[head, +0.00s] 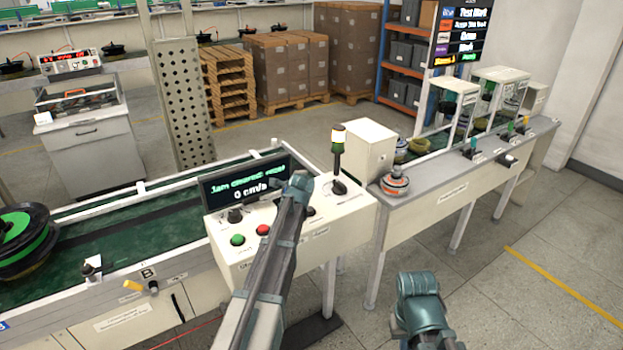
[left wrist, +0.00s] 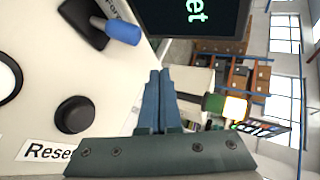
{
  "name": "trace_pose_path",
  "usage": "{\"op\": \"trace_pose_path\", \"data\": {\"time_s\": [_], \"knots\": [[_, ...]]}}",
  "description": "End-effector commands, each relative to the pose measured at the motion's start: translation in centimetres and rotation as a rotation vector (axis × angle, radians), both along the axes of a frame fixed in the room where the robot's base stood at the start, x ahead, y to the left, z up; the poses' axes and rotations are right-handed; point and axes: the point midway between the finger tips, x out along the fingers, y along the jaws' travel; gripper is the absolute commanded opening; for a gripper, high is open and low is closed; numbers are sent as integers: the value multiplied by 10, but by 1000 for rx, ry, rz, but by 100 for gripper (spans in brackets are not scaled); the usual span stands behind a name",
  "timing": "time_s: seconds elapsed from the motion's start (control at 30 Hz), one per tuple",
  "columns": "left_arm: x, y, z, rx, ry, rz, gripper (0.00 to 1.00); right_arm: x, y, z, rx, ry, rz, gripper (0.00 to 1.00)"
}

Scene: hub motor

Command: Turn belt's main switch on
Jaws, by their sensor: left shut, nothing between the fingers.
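The belt's control panel (head: 240,250) has a screen (head: 245,180) reading "Jam cleared: reset" and "0 cm/s". It bears a green button (head: 238,240), a red button (head: 263,230), a black knob (head: 235,215) and a black rotary switch (head: 339,187) at its right end. I cannot read which control is the main switch. My left arm crosses the panel and hides part of it. In the left wrist view my left gripper (left wrist: 160,80) is shut and empty, beside the screen's edge. A blue-tipped lever (left wrist: 120,32) and a black knob (left wrist: 75,114) near a "Reset" label show there.
A signal tower (head: 338,150) and a white box (head: 367,150) stand right of the screen. A grey bench (head: 450,180) extends right. The green belt (head: 110,225) carries a large black-and-green wheel (head: 22,240) at left. My right arm shows at the bottom, its fingers out of sight.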

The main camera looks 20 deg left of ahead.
Motion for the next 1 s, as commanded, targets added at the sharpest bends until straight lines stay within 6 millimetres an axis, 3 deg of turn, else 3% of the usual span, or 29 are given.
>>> {"op": "trace_pose_path", "data": {"time_s": [0.2, 0.77, 0.87, 1.0], "knots": [[-14, 11, 11, -1, 0, 1, 0, 0, 0, 11, 0, 0, 0, 0], [-15, 12, 11, -1, 1, -1, 0, 0, 0, 11, 0, 0, 0, 0], [-21, 3, 7, -25, 11, 4, 0, 0, 0, 11, 0, 0, 0, 0], [-50, -46, -12, -156, 77, 43, 0, 0, 0, 11, 0, 0, 0, 0]]}}
